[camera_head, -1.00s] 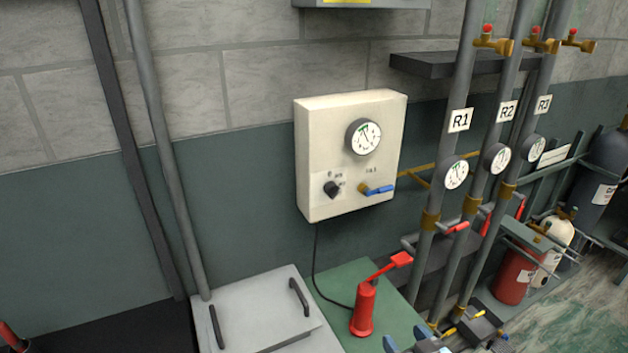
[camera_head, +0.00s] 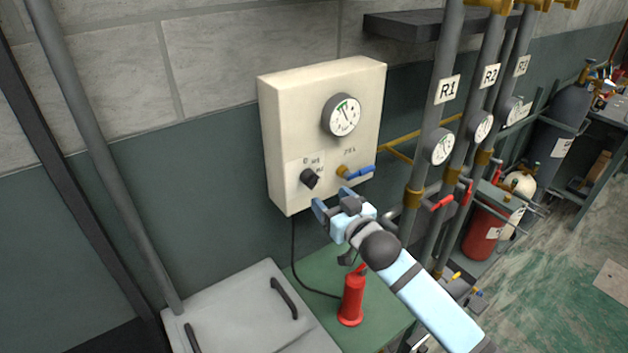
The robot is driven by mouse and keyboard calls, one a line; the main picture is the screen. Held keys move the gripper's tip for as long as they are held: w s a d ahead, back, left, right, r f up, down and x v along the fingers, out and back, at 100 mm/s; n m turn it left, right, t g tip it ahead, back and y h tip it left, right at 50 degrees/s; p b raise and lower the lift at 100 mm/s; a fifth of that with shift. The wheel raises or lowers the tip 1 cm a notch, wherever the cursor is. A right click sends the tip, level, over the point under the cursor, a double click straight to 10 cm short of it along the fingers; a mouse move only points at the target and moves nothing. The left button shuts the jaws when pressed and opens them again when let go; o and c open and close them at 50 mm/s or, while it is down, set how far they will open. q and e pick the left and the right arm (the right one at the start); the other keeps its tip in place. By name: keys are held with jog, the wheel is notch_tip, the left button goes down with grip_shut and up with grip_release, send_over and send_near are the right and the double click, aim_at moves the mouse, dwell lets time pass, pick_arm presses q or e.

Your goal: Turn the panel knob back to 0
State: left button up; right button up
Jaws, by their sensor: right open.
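The cream panel box (camera_head: 285,120) hangs on the wall, with a round gauge (camera_head: 341,115) at its upper right. The black panel knob (camera_head: 309,178) sits at its lower left beside a small printed label; its exact setting is too small to read. A blue-handled valve (camera_head: 357,172) is to its right. My right gripper (camera_head: 331,201) is raised just below the box's lower part, its fingers apart and empty, below and right of the knob and not visibly touching it. My left gripper is not in view.
A red pump-like cylinder (camera_head: 352,297) stands on a green surface (camera_head: 320,268) under my right arm. A grey lid with dark handles (camera_head: 240,312) is at lower left. Pipes labelled R1 (camera_head: 446,90), R2 and R3 stand to the right.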

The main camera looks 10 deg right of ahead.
aim_at(315, 184)
jog(key=p+x, duration=0.1)
jog(key=x, duration=0.6)
jog(key=shift+w+f, duration=0.1)
jog(key=shift+w, duration=0.15)
jog(key=c, duration=0.9)
